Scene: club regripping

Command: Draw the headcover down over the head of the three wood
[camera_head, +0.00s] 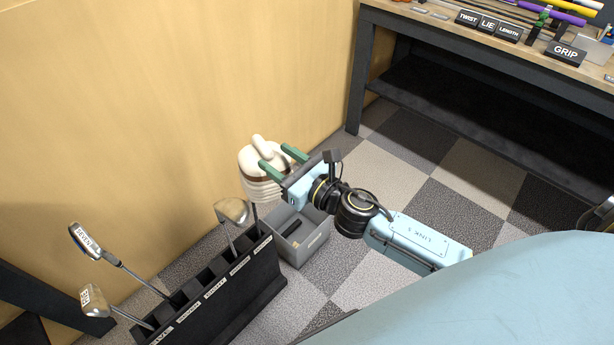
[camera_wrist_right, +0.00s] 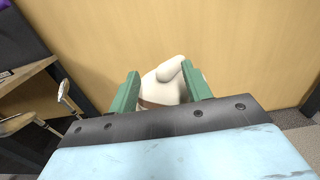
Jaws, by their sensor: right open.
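The cream knitted headcover (camera_head: 258,188), with a brown band, ribbed lower part and knob on top, stands upright near the wall. My right gripper (camera_head: 273,156) is open, its green fingers pointing at the headcover's upper part. In the right wrist view the headcover (camera_wrist_right: 161,90) shows between the two fingers (camera_wrist_right: 160,69), with no clear grip on it. What is under the headcover is hidden. A club with a tan and silver head (camera_head: 232,211) stands in the black rack just left of the headcover; I cannot tell whether it is the three wood. My left gripper is out of view.
The black labelled rack (camera_head: 225,300) holds two more clubs, with heads (camera_head: 84,240) and (camera_head: 94,301) at left. A grey bin (camera_head: 318,241) with a dark item stands below my right gripper. The wall (camera_head: 150,100) is close behind. A workbench (camera_head: 440,30) stands upper right; checkered floor between is clear.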

